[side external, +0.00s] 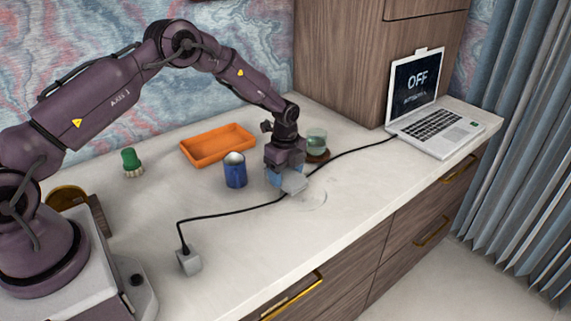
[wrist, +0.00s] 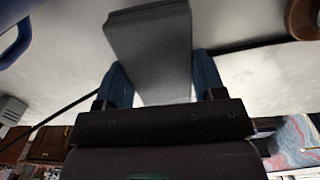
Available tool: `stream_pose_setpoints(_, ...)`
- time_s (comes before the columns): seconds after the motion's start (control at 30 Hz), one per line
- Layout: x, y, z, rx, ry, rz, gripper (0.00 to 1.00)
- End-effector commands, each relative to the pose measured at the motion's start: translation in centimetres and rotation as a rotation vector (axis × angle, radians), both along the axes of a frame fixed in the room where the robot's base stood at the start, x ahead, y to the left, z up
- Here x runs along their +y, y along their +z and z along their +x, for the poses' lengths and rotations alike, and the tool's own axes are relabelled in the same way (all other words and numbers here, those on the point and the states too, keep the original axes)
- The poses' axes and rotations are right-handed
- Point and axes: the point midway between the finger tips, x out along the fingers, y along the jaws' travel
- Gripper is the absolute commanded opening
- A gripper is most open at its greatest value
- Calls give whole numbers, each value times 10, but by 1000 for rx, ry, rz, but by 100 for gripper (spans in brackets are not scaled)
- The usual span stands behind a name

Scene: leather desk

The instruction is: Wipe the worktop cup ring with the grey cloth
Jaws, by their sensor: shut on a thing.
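The grey cloth (side external: 294,184) is a folded pad held in my gripper (side external: 282,178), low over the worktop. In the wrist view the cloth (wrist: 150,48) sticks out between the two blue fingers of my gripper (wrist: 162,76), which are shut on it. The cup ring (side external: 314,201) is a faint circle on the pale worktop (side external: 360,190), just right of and nearer the camera than the cloth. The cloth is by the ring's upper left edge; I cannot tell whether it touches the worktop. I cannot make out the ring in the wrist view.
A black cable runs from a grey block (side external: 189,262) past my gripper to the laptop (side external: 432,120). A blue mug (side external: 235,172) stands left of my gripper, a glass (side external: 317,141) on a brown coaster behind right. An orange tray (side external: 218,145) lies behind. The front right worktop is clear.

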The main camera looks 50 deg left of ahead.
Motion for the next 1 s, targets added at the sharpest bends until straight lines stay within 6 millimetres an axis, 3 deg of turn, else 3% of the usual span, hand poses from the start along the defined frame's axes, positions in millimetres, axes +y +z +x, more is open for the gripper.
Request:
stream_pose_setpoints(0.13,0,-21,-1,3,0,0,44)
stream_pose_setpoints(1.0,-81,-20,0,1,-3,0,41)
